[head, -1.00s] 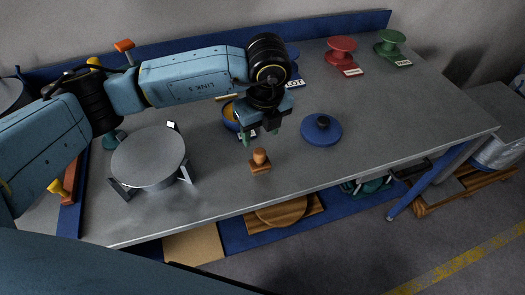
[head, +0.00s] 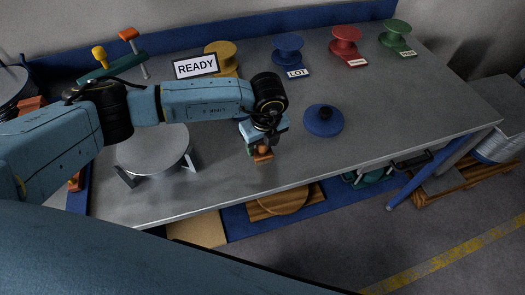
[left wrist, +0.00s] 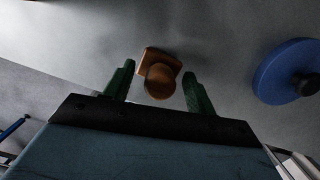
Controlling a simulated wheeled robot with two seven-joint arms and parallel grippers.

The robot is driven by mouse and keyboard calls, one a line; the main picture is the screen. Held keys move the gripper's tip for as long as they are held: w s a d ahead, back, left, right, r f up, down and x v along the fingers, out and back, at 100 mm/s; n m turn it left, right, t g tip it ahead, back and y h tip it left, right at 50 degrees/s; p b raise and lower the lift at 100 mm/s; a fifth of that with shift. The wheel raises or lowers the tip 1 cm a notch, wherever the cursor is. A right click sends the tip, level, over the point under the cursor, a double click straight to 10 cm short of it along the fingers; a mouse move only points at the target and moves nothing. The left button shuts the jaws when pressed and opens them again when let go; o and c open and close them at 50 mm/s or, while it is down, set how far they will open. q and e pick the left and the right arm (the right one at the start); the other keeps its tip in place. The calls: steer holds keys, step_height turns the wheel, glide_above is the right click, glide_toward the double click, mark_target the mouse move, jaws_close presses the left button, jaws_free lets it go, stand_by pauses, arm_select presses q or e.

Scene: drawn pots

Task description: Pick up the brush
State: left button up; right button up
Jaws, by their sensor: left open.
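The brush appears to be the small brown block with a round knob (head: 264,157), standing on the grey table. In the left wrist view its round knob (left wrist: 160,84) shows between my fingers, with the square base (left wrist: 164,57) beyond. My left gripper (head: 257,151) is open, low over the table at the block. In the left wrist view its two green fingers (left wrist: 159,80) stand apart on either side of the knob, with gaps showing. The head view partly hides the block behind the gripper. My right gripper is not in view.
A blue lid with a black knob (head: 323,120) lies to the right. A round grey plate on legs (head: 152,150) stands left, near my arm. Spools in yellow (head: 221,54), blue, red and green line the back, by a READY sign (head: 195,66). The table's front right is clear.

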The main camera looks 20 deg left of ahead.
arm_select(q)
steer(key=shift+c, duration=0.5)
steer(key=c, duration=1)
steer(key=shift+r, duration=0.1)
step_height(320, 180, up, 10)
steer(key=shift+f+b, duration=0.1)
steer(key=shift+b, duration=0.4)
steer(key=o, duration=0.4)
steer(key=shift+c, duration=1.4)
